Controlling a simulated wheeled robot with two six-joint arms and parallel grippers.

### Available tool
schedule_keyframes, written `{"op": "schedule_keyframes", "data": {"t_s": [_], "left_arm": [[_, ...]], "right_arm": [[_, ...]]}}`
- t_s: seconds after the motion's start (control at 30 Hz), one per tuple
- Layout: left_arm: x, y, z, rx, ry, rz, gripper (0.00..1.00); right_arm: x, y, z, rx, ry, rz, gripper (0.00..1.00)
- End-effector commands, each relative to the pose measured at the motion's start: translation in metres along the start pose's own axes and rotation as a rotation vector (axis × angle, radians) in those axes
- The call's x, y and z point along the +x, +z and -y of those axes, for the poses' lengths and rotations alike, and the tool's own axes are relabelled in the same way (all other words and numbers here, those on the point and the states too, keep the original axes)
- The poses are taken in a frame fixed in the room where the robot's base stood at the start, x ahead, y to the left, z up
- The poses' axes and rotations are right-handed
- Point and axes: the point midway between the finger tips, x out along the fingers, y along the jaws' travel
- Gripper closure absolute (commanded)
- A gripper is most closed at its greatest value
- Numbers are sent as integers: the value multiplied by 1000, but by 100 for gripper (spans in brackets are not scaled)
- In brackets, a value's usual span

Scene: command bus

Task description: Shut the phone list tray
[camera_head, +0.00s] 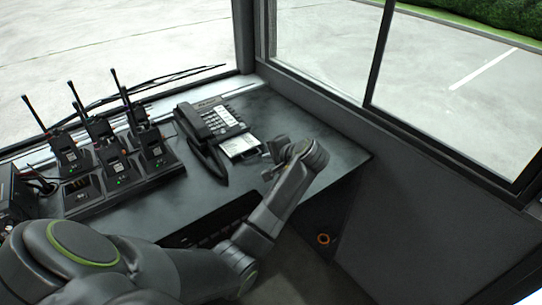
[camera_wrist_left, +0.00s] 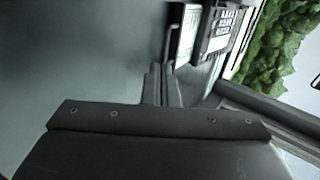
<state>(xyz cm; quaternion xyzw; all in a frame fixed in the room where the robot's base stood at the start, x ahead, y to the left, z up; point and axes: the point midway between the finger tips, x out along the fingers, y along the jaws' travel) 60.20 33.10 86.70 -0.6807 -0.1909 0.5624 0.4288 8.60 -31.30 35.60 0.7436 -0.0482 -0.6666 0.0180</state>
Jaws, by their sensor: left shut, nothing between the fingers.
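The desk phone (camera_head: 212,118) is black with a grey keypad and stands on the dark desk. It also shows in the left wrist view (camera_wrist_left: 221,27). The phone list tray (camera_head: 240,146) is a flat tray with a white card, sticking out from the phone's front edge. In the left wrist view the tray (camera_wrist_left: 186,32) lies just beyond the fingers. My left gripper (camera_head: 268,165) is shut and empty, to the right of the tray in the head view, with a small apparent gap. Its fingers (camera_wrist_left: 161,72) show closed together in the wrist view. My right gripper is not in view.
The black handset (camera_head: 207,152) lies along the phone's left side. Several radios (camera_head: 110,150) with upright antennas stand in chargers at the left. The desk (camera_head: 320,150) is clear right of the phone, up to the side wall. Windows border the desk.

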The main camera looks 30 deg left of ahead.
Motion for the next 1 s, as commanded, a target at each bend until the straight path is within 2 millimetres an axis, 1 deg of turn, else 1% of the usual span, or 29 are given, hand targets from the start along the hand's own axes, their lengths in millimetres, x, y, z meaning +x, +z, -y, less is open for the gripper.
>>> {"op": "schedule_keyframes", "data": {"t_s": [0.03,0.1,0.2,0.3,0.5,0.8,0.9,1.0], "left_arm": [[12,2,1,2,-3,5,100],[24,1,1,2,-3,5,100],[39,1,0,2,-1,4,100],[49,1,0,1,-1,2,100],[57,0,0,-1,-1,0,100],[57,0,2,-1,-1,0,100],[64,0,9,0,-3,2,100],[81,1,23,2,-4,5,100]], "right_arm": [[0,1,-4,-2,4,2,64],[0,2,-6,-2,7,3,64],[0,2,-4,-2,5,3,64],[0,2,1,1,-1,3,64],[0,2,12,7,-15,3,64],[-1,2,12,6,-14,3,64],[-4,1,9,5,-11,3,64],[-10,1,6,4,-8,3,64]]}}
